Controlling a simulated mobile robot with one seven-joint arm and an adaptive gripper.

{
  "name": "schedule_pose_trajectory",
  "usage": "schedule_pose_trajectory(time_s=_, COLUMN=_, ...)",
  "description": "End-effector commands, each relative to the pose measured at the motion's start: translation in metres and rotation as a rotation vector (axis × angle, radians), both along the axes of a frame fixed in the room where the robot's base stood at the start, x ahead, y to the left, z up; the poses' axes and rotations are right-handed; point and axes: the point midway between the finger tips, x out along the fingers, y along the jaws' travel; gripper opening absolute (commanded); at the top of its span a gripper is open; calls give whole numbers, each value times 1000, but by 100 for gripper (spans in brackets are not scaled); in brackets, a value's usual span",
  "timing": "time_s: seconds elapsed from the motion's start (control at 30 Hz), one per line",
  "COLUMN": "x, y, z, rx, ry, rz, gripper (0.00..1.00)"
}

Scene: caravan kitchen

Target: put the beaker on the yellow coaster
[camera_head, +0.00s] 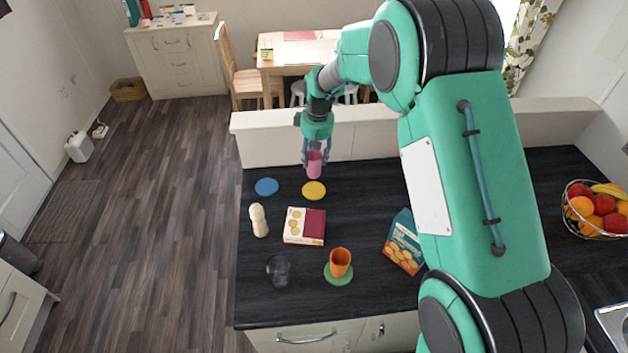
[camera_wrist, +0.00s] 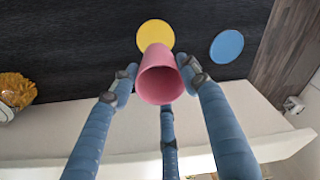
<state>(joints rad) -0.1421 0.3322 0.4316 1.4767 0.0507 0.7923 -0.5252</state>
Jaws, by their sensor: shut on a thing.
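The pink beaker (camera_head: 314,168) is held between the fingers of my gripper (camera_head: 313,152), above the far edge of the dark counter. In the wrist view my gripper (camera_wrist: 159,72) is shut around the beaker (camera_wrist: 160,82), whose open mouth faces the camera. The yellow coaster (camera_head: 314,191) lies flat and empty on the counter, just nearer than the beaker in the head view. In the wrist view the yellow coaster (camera_wrist: 155,33) shows just beyond the beaker, partly covered by it. The exact height of the beaker above the counter is hard to tell.
A blue coaster (camera_head: 266,187) lies left of the yellow one. Nearer are a pale shaker (camera_head: 259,220), a red-and-cream box (camera_head: 305,226), a clear glass (camera_head: 278,271), an orange cup (camera_head: 340,262) on a green coaster (camera_head: 338,280) and a teal packet (camera_head: 404,243). A low ledge (camera_head: 370,140) bounds the counter.

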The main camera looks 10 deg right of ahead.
Motion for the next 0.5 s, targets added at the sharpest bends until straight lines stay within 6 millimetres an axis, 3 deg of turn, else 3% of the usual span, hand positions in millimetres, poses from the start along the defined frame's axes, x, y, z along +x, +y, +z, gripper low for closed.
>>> schedule_pose_trajectory(time_s=0.3, x=0, y=0, z=-43, rx=-1, ry=1, rz=0, gripper=21)
schedule_pose_trajectory(time_s=0.5, x=0, y=0, z=-48, rx=1, ry=-1, rz=0, gripper=21)
